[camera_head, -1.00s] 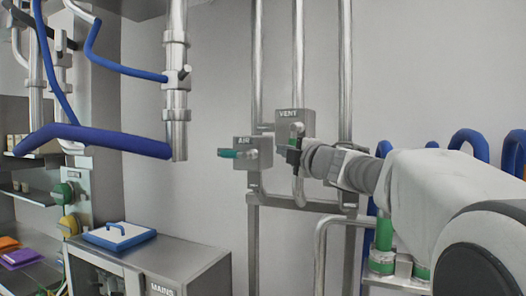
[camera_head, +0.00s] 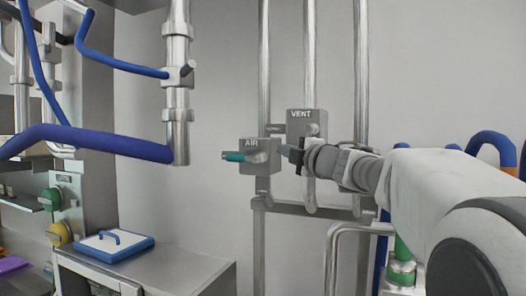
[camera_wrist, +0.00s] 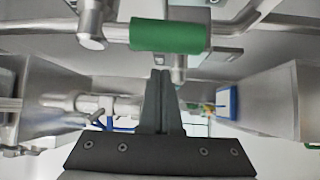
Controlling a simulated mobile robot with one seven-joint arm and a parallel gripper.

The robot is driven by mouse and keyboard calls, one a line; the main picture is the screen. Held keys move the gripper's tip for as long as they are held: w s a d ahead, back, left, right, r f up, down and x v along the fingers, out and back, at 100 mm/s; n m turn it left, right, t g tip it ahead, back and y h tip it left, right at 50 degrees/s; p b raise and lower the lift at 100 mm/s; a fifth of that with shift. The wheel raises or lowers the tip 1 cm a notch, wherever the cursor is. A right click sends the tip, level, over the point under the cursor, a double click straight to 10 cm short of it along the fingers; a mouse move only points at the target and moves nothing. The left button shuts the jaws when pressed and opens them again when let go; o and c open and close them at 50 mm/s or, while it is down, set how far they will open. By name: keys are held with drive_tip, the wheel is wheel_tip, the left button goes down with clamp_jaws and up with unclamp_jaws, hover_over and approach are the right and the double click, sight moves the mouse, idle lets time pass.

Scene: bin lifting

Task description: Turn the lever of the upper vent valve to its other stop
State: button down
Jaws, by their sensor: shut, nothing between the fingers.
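The vent valve (camera_head: 307,122) is a grey box marked VENT on the wall pipes, above and right of the air valve (camera_head: 259,164). Its lever is not clearly visible in the head view, where my gripper and wrist cover the area below the box.
The air valve's teal lever (camera_head: 236,157) points left, close to my gripper. A blue-covered pipe (camera_head: 90,140) hangs at the left. A blue-edged lid (camera_head: 114,246) lies on a steel cabinet (camera_head: 195,268). Bare wall lies between the cabinet and the valves.

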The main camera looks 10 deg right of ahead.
drive_tip(key=d, duration=0.1)
drive_tip(key=s+d, duration=0.1)
drive_tip(key=d, duration=0.1)
drive_tip(key=shift+s+d+f, duration=0.15)
drive_tip(key=shift+s+d, duration=0.15)
drive_tip(key=shift+d, duration=0.1)
drive_tip(key=shift+d, duration=0.1)
drive_tip(key=shift+s+d, duration=0.35)
drive_tip(key=shift+d, duration=0.2)
